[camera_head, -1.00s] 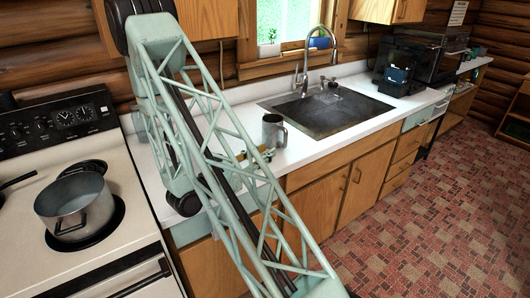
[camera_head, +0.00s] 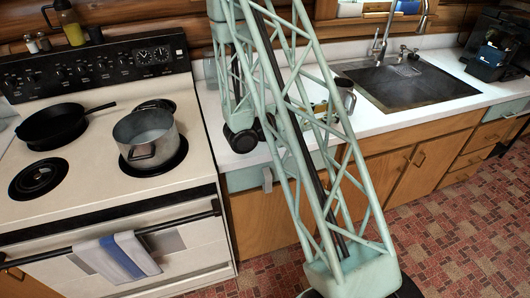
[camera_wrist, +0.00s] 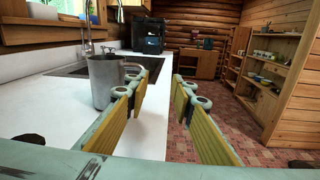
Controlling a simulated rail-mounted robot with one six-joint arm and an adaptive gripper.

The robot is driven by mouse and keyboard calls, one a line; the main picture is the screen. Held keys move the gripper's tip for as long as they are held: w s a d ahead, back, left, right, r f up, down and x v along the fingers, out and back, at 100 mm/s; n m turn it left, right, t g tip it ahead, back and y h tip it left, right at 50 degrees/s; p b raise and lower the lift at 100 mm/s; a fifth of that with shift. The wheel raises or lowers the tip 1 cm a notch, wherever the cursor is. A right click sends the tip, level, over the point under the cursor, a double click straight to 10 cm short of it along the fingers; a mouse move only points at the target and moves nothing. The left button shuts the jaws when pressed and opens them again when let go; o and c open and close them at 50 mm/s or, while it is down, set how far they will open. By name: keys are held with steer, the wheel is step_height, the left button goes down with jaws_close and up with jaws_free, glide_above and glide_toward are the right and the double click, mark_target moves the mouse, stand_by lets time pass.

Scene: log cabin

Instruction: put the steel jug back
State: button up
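The steel jug (camera_wrist: 105,82) is a grey metal mug-like vessel with a handle on its right side. It stands upright on the white counter, in front of the sink. In the head view the jug (camera_head: 346,92) is partly hidden by my arm. My gripper (camera_wrist: 163,84) is open and empty, its two yellow-padded fingers spread wide. The jug is outside the fingers, left of the left finger, which overlaps its lower right side in the wrist view. I cannot tell whether they touch.
The sink (camera_head: 405,82) with its faucet lies beyond the jug. The stove (camera_head: 95,190) at left bears a pot (camera_head: 147,137) and a black skillet (camera_head: 52,126). A dark appliance (camera_head: 497,47) stands at the back right. Wooden shelves (camera_wrist: 278,65) stand far right, past open floor.

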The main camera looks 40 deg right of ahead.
steer(key=s+a+r+m+g+y, duration=0.3)
steer(key=s+a+r+m+y, duration=0.5)
steer(key=s+a+r, duration=0.55)
steer(key=s+a+r+m+t+y, duration=0.2)
steer(key=a+t+y, duration=0.1)
steer(key=a, duration=0.7)
steer(key=s+a+r+m+t+y, duration=0.2)
steer(key=s+a+t+y, duration=0.1)
steer(key=a, duration=0.7)
steer(key=s+a+r+m+t+y, duration=0.2)
steer(key=a+t+y, duration=0.1)
steer(key=a, duration=0.7)
steer(key=shift+s+a+r+m+t, duration=0.15)
steer(key=shift+a+m+t, duration=0.25)
steer(key=shift+t, duration=0.5)
steer(key=shift+r, duration=0.15)
steer(key=shift+r+p, duration=0.85)
steer(key=shift+p, duration=0.2)
